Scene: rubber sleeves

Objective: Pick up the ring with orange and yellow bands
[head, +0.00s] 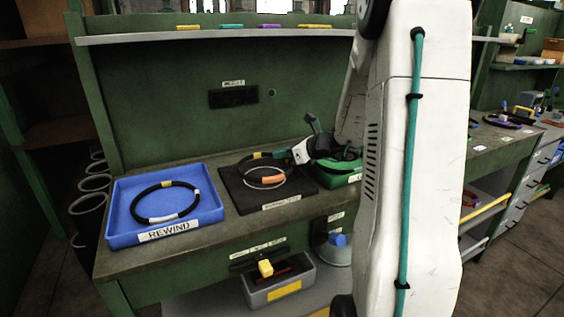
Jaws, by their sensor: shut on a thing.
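The black ring with an orange band and a yellow band (272,179) is at the black mat (240,198) in the middle of the bench. Its yellow band is at the far side and its orange band at the near side. A thin pale circle shows around the same spot. My gripper (286,155) reaches in from the right and is shut on the ring at its right far side. The fingertips are small and partly dark against the ring. I cannot tell whether the ring touches the mat or is slightly above it.
A blue tray (119,212) labelled REWIND stands at left, holding a black ring with yellow and white bands (165,202). A green tray (345,180) is at right, partly behind my arm. A shelf (220,38) runs above, and a grey bin (283,290) stands below.

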